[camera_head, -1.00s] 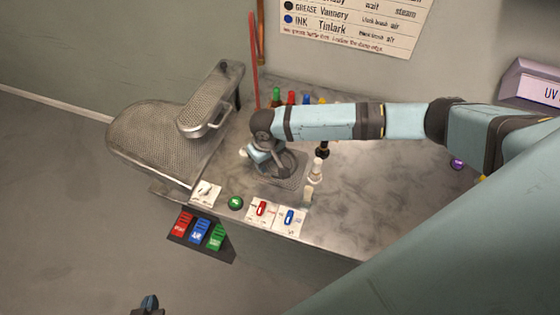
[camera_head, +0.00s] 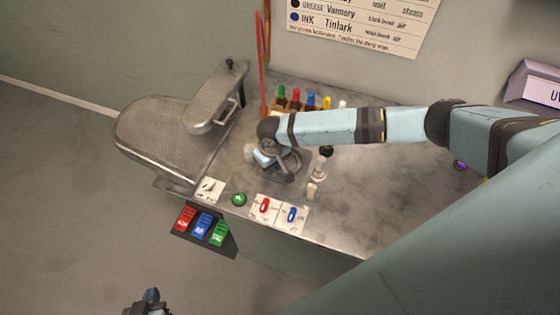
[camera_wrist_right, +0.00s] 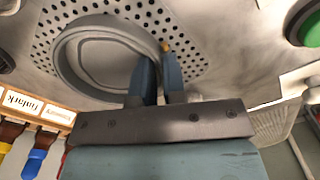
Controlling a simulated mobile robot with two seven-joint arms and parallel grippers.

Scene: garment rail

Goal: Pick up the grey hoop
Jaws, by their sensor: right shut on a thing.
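The grey hoop (camera_wrist_right: 69,56) is a round, thick-walled ring in the right wrist view. It lies over a perforated metal plate (camera_wrist_right: 196,32); I cannot tell whether it still touches it. My right gripper (camera_wrist_right: 157,64) is shut on the hoop's near right wall, with blue fingers either side.
A pale bottle (camera_head: 319,168) and small pale piece (camera_head: 312,191) stand right of the plate. A green button (camera_head: 239,199) and two switches line the front edge. A metal pressing board (camera_head: 150,140) is left. The worktop's right side is mostly clear.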

